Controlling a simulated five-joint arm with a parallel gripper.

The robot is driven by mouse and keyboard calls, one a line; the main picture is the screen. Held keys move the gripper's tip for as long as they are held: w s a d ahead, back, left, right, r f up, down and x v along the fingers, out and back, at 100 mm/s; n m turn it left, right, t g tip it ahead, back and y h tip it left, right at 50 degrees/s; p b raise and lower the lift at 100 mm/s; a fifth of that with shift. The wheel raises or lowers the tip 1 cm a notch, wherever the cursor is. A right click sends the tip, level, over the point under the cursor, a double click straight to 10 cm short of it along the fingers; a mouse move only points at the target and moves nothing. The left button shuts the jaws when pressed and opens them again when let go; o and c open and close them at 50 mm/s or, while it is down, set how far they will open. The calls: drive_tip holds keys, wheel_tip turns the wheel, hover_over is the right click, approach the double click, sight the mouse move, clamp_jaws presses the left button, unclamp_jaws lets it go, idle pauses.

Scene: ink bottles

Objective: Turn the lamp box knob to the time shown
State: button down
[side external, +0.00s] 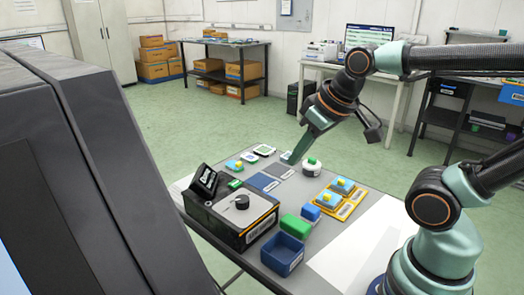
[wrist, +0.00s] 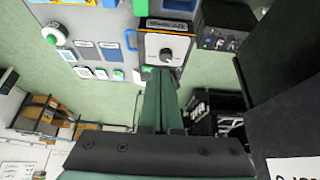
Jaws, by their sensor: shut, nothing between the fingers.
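The lamp box (side external: 232,222) is a black box with an orange-edged front and a light top panel, at the left of the table. Its dark round knob (side external: 241,202) stands on the top panel; the pointer direction is too small to read. A tilted black display (side external: 206,181) stands at its back edge with unreadable white marks. My gripper (side external: 288,158) is shut and empty, above the table's far side, apart from the box. In the wrist view the shut fingers (wrist: 163,72) point toward the lamp box (wrist: 147,46) and knob (wrist: 166,55).
A green block (side external: 295,228), a blue bin (side external: 281,254) and a yellow tray (side external: 339,206) with blue items stand right of the box. A white round pot with a green top (side external: 312,166) is near my gripper. Flat dark pads (side external: 263,182) lie behind the box.

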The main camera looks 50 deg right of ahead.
drive_tip(key=c, duration=1.5)
unclamp_jaws()
drive_tip(key=shift+c, duration=0.2)
drive_tip(key=o, duration=1)
drive_tip(key=shift+w+r, duration=0.1)
drive_tip(key=shift+w, duration=0.15)
drive_tip(key=shift+o, duration=0.8)
drive_tip(key=w+n+g, duration=0.3)
drive_tip(key=w, duration=0.4)
drive_tip(key=shift+a+n, duration=0.3)
drive_tip(key=shift+a, duration=0.15)
drive_tip(key=n+g, duration=0.3)
approach(243, 199)
wheel_tip(243, 199, down, 9)
drive_tip(key=shift+s+r, duration=0.1)
clamp_jaws()
